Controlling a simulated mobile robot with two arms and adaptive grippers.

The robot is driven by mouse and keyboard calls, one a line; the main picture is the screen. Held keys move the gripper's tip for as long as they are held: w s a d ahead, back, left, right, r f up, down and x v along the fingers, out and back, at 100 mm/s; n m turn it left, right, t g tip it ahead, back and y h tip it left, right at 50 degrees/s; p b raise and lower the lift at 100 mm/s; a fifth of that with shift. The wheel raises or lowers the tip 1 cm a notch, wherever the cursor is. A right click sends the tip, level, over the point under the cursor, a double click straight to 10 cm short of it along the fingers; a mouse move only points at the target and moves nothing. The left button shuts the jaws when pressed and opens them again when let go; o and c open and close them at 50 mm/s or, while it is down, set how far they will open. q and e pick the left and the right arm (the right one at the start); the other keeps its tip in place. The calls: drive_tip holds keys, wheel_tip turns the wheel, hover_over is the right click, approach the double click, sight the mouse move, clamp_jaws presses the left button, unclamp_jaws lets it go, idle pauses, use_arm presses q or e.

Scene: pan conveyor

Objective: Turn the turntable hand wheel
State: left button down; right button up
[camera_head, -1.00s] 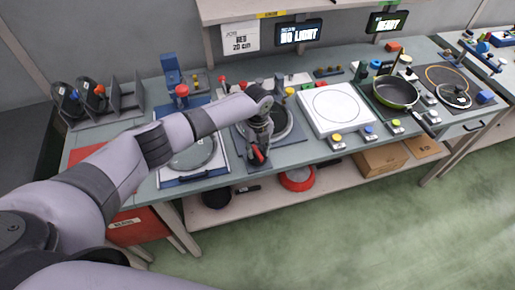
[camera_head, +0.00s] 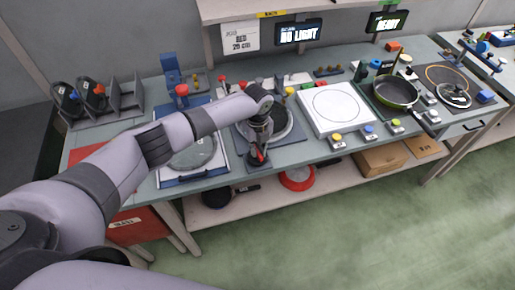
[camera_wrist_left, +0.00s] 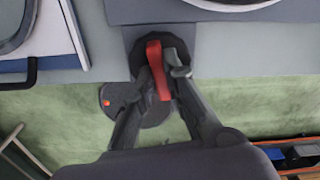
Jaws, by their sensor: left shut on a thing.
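The turntable (camera_head: 287,123) is a dark round plate on the bench, partly hidden behind my left arm. Its hand wheel sits at the bench's front edge, mostly hidden by my left gripper (camera_head: 258,156) in the head view. In the left wrist view the wheel's red grip (camera_wrist_left: 159,68) stands between the two fingers of my left gripper (camera_wrist_left: 162,78). The fingers are shut on it, with a dark hub behind. My right gripper is not in view.
A blue-edged tray with a grey disc (camera_head: 194,155) lies left of the turntable. A white square plate (camera_head: 335,108) and a green pan (camera_head: 395,91) stand to the right. A red pan (camera_head: 297,179) lies on the lower shelf. The floor in front is clear.

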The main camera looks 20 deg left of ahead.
use_arm(q)
drive_tip(key=shift+n, duration=0.3)
drive_tip(key=n+p, duration=0.1)
drive_tip(key=n, duration=0.2)
drive_tip(key=shift+r+n, duration=0.1)
drive_tip(key=shift+n, duration=0.3)
drive_tip(key=n+p, duration=0.1)
drive_tip(key=n, duration=0.3)
drive_tip(key=shift+n, duration=0.3)
drive_tip(key=n+p, duration=0.2)
drive_tip(key=n, duration=0.3)
drive_tip(key=shift+n+p, duration=0.65)
drive_tip(key=shift+n, duration=1.35)
drive_tip(key=shift+w, duration=0.1)
drive_tip(key=c, duration=1.6)
unclamp_jaws()
drive_tip(key=shift+c, duration=0.2)
